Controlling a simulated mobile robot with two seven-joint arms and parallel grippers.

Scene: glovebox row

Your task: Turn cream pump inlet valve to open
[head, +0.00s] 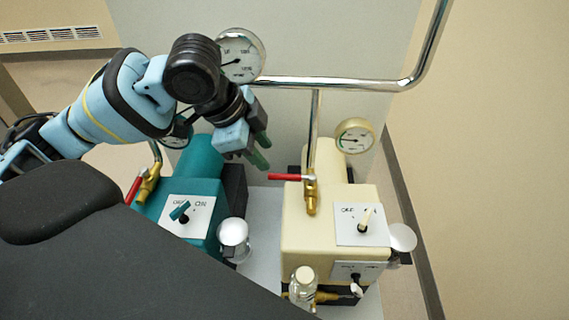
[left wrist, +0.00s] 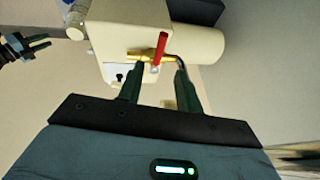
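The cream pump (head: 300,235) stands right of centre in the head view. Its valve has a brass body (head: 311,192) on an upright pipe and a red lever (head: 288,177) that points left, across the pipe. My left gripper (head: 263,155) is just above and left of the lever's free end, apart from it. In the left wrist view the red lever (left wrist: 162,47) shows beyond and between the two spread, empty fingers (left wrist: 160,72). My right gripper (left wrist: 38,44) shows at the left edge of that view, its fingers apart and empty. It is not seen in the head view.
A teal pump (head: 200,170) with its own red lever (head: 134,189) stands to the left. Gauges (head: 355,136), a chrome pipe (head: 340,84), a glass jar (head: 303,285) and switch plates (head: 360,225) crowd the cream pump. A dark surface (head: 130,260) fills the lower left.

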